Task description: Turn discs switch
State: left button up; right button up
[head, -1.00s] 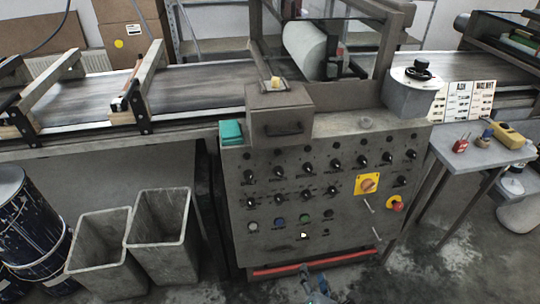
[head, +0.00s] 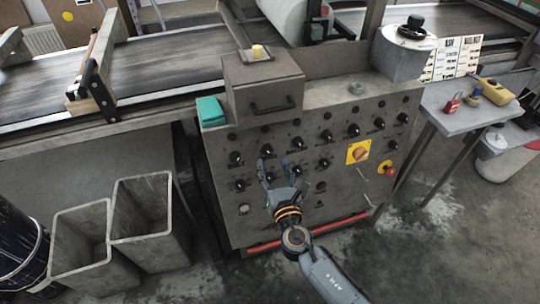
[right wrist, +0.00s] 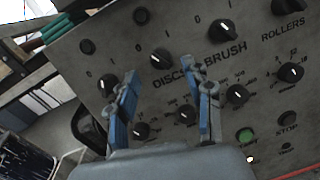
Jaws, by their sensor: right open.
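The discs switch is a black rotary knob in the upper row of the grey control panel, second from the left in the head view (head: 267,150). In the right wrist view the discs switch (right wrist: 162,58) has "DISCS" printed under it, and its white mark leans to the upper left. My right gripper (head: 273,166) is open and empty in front of the panel, just below this knob. In the right wrist view its two blue fingers (right wrist: 160,76) stand either side of the knob's line, with the knob beyond the tips. I cannot tell the exact gap. My left gripper is out of view.
Neighbouring knobs are close: one at the left (right wrist: 108,85), the brush knob (right wrist: 222,30) at the right, and lower-row knobs (right wrist: 185,114) between and beside the fingers. A yellow-plated switch (head: 358,152) and red button (head: 389,170) sit further right. A red bar (head: 262,247) runs along the panel's bottom.

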aim_at(269, 154)
jog(key=shift+x, duration=2.05)
grip_shut()
